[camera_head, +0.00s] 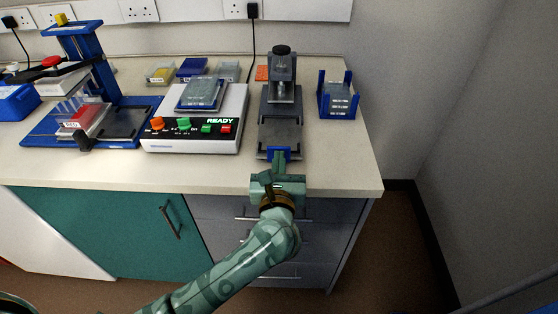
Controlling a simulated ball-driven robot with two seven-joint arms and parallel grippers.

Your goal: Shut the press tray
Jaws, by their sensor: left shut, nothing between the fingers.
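The press (282,68) is a dark grey upright device at the back right of the bench. Its grey tray (281,135) sticks out toward the front of the bench, with a blue handle piece at its front end. My left gripper (279,157) is shut and empty at that front end, overlapping the blue piece; whether it touches cannot be told. My left arm reaches up to it from the bottom of the view. My right gripper is not in view.
A white machine (194,143) showing READY stands left of the press. A blue rack (338,97) stands right of it. A blue stand (82,140) is at the left. Small boxes line the back. The bench front right is clear.

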